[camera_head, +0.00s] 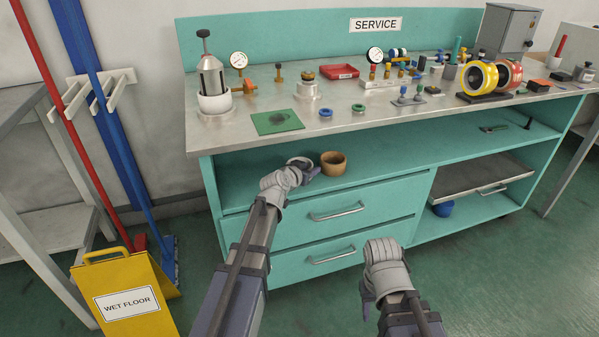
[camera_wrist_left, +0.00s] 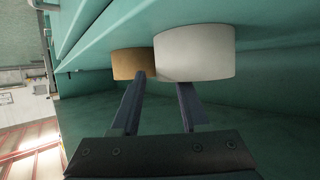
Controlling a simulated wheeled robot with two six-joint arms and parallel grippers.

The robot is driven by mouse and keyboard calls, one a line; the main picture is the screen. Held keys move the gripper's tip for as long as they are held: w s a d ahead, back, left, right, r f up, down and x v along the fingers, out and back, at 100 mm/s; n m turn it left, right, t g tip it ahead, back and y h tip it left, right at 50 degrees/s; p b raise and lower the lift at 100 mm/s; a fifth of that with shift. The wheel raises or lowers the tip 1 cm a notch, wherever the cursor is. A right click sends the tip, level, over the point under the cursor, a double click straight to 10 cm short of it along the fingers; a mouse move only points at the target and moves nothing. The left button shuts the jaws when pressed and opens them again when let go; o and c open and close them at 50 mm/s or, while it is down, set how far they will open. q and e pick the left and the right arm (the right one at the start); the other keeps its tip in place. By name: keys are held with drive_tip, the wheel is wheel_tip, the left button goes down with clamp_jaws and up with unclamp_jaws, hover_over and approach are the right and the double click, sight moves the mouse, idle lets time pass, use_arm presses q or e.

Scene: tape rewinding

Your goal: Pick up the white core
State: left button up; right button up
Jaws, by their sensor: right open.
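The white core (camera_head: 299,161) is on the teal shelf under the bench top, partly hidden behind my left gripper (camera_head: 313,171). A tan core (camera_head: 334,164) stands just right of it. In the left wrist view the white core (camera_wrist_left: 196,52) fills the upper middle, with the tan core (camera_wrist_left: 131,63) beside it on the left. My left gripper's two fingers (camera_wrist_left: 163,86) are apart with nothing clasped, their tips at the near side of the white core; contact cannot be told. My right gripper (camera_head: 368,302) is open and low in front of the drawers.
The metal bench top (camera_head: 350,118) above the shelf carries several fittings, gauges and a green mat (camera_head: 277,122). Drawers with handles (camera_head: 338,212) lie below the shelf. A yellow wet floor sign (camera_head: 128,300) stands at the lower left.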

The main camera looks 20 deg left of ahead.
use_arm(q)
clamp_jaws()
idle(0.5)
drive_tip(key=shift+r, duration=0.1)
use_arm(e)
drive_tip(key=shift+r, duration=0.15)
